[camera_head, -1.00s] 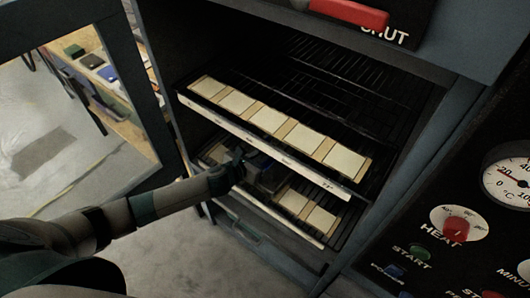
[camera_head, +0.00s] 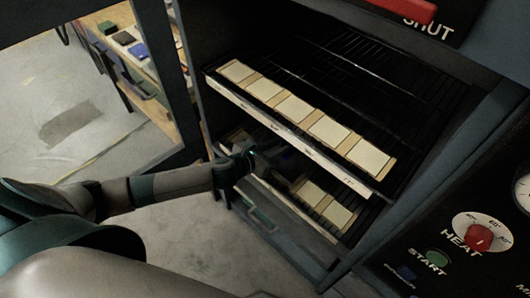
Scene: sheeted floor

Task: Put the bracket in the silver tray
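I cannot make out a bracket or a silver tray for certain in this view. My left arm comes in from the left and reaches into the lower level of an open cabinet. My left gripper (camera_head: 284,163) is a dark shape in shadow under the upper shelf, beside pale tiles (camera_head: 311,193) on the lower rack. Its fingers are too dark to tell open from shut, or whether they hold anything. My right gripper is not in view.
The upper rack, with a pale front rail (camera_head: 290,141), bears a row of cream tiles (camera_head: 294,108). The open door (camera_head: 165,75) stands at the left. A control panel with a red HEAT knob (camera_head: 478,237) is at the right. Bare floor (camera_head: 180,245) lies below.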

